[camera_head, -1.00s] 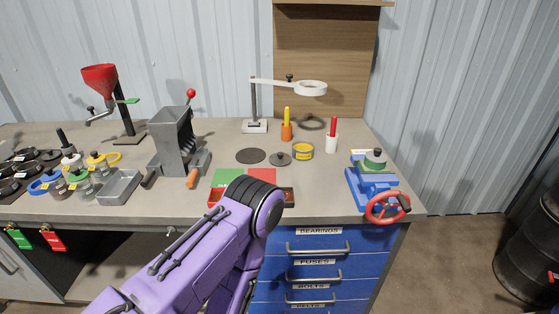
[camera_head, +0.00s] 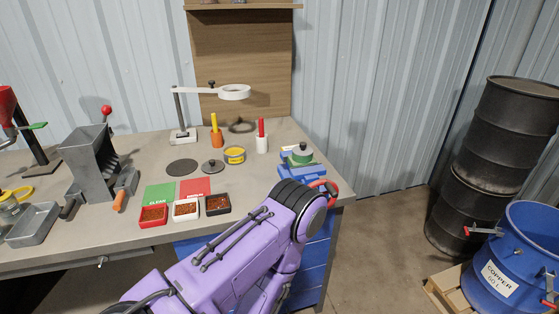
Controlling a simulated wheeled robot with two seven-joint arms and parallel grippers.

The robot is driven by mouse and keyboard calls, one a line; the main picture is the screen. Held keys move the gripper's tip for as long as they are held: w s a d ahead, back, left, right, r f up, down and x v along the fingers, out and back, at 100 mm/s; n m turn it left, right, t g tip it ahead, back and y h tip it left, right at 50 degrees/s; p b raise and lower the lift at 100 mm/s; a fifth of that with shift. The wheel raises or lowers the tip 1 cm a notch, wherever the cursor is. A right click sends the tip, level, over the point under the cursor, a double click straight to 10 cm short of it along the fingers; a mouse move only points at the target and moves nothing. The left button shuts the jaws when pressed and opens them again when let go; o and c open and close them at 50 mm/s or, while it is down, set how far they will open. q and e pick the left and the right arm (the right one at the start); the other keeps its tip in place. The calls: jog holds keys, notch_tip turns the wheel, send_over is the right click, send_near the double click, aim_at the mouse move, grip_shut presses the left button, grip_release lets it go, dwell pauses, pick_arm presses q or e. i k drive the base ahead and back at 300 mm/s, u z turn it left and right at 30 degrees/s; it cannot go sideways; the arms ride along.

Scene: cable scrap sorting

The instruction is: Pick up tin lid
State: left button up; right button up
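A round grey lid with a small knob (camera_head: 213,167), which looks like the tin lid, lies on the workbench top. It is just left of an open-looking yellow tin (camera_head: 234,155) and right of a flat dark disc (camera_head: 182,166). The lid is clear of any gripper. One of my purple arms reaches in from the bottom, in front of the bench's right part. Its gripper does not show, and neither does my other gripper.
Red (camera_head: 153,215), white (camera_head: 186,209) and black (camera_head: 217,204) trays of granules stand at the front edge. Behind are a magnifier lamp (camera_head: 235,92) and marker cups. A grey machine (camera_head: 91,165) stands left, a blue vise (camera_head: 300,168) right. A blue copper drum (camera_head: 515,262) stands on the floor.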

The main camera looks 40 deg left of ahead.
aim_at(212, 167)
jog(key=z, duration=0.7)
jog(key=k, duration=0.85)
jog(key=u, duration=0.95)
